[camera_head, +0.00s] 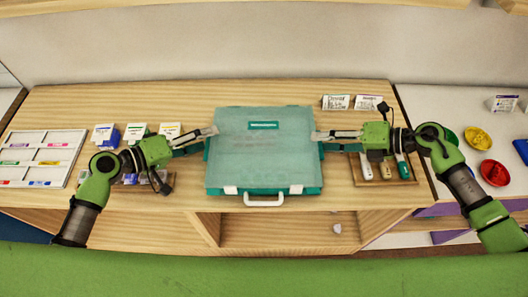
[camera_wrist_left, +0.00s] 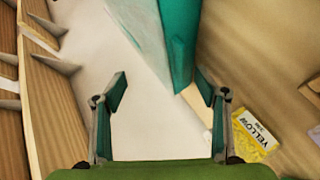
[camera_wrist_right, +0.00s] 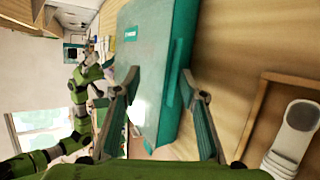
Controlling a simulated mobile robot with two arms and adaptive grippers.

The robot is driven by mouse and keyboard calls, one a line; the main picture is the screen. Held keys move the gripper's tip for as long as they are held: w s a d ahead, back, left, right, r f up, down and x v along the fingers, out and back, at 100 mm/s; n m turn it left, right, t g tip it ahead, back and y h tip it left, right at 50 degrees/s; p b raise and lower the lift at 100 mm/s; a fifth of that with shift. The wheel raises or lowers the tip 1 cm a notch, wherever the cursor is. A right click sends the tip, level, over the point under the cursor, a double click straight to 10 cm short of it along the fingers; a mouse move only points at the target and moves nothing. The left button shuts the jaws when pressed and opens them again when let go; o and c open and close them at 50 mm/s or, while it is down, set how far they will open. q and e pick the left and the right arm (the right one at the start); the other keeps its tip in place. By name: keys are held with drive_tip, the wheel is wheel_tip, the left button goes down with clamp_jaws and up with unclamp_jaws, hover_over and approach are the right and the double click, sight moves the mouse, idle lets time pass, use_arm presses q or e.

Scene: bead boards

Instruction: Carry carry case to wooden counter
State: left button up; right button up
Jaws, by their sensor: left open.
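The carry case (camera_head: 262,160) is a flat teal case with a pale translucent lid and a white handle at its front. It lies on the wooden counter (camera_head: 60,105). My left gripper (camera_head: 209,142) is open at the case's left side; the teal side of the case (camera_wrist_left: 180,45) shows beyond its fingers. My right gripper (camera_head: 317,142) is at the case's right side. In the right wrist view its fingers (camera_wrist_right: 158,82) stand on either side of the case edge (camera_wrist_right: 180,60); whether they press on it is hidden.
A white sectioned tray (camera_head: 80,149) lies at the counter's left, with small labelled boxes (camera_head: 137,130) beside it. A wooden tray (camera_head: 354,170) with tools is at right. Small cards (camera_head: 336,101) stand behind. A white table at right holds yellow (camera_head: 478,138) and red dishes (camera_head: 495,173).

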use_arm(q)
drive_tip(key=shift+s+a, duration=0.1)
use_arm(e)
drive_tip(key=shift+w+r, duration=0.1)
use_arm(q)
drive_tip(key=v, duration=1.1)
drive_tip(key=shift+s+a, duration=0.2)
drive_tip(key=shift+s, duration=0.05)
drive_tip(key=shift+r, duration=0.1)
use_arm(e)
drive_tip(key=o, duration=0.8)
drive_tip(key=shift+o, duration=0.2)
drive_tip(key=v, duration=1.2)
